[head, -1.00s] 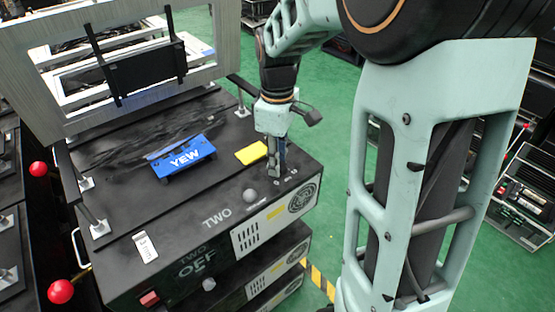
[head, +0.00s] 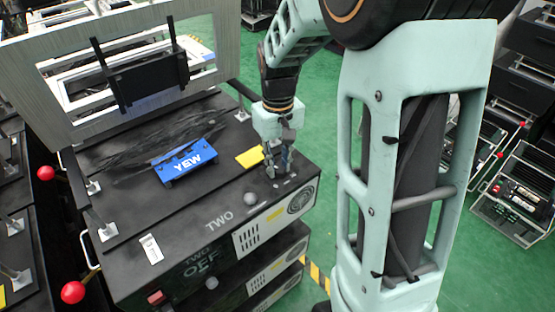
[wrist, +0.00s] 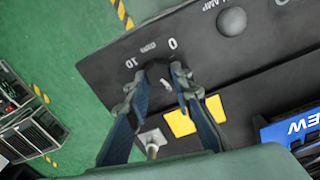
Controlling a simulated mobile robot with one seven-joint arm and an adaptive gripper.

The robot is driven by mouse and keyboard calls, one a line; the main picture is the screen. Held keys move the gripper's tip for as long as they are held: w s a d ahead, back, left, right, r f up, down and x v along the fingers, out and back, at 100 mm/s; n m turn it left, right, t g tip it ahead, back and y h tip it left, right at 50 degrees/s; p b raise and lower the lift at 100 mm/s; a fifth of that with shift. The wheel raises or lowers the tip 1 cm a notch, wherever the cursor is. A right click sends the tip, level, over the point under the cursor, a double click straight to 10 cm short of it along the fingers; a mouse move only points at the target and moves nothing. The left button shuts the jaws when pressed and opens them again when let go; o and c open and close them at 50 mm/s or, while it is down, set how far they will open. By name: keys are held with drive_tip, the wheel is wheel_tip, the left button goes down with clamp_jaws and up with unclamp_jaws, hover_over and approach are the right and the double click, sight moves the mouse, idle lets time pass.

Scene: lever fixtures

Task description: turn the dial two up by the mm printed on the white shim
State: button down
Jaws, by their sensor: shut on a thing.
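The dark dial knob (wrist: 158,72) stands on the black bench top in the wrist view, with printed marks around it, including a 0 and a 10. My gripper (wrist: 160,88) is shut on this knob, one finger on each side; it also shows in the head view (head: 278,172), near the bench's right edge, where it mostly hides the knob. A white piece with small dark print (head: 151,249), likely the shim, lies flat at the front left of the bench; its number is too small to read.
A grey dome (head: 250,198) sits near the dial. A framed panel (head: 45,85) rises at the back left. A red ball knob (head: 73,292) is at front left.

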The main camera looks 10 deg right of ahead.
sight(279, 167)
drive_tip(key=shift+m+p, duration=0.55)
drive_tip(key=shift+m, duration=1.35)
drive_tip(key=shift+w+d, duration=0.1)
drive_tip(key=c, duration=1.7)
unclamp_jaws()
drive_tip(key=shift+r, duration=0.1)
wheel_tip(279, 167, up, 12)
drive_tip(key=shift+f, duration=0.1)
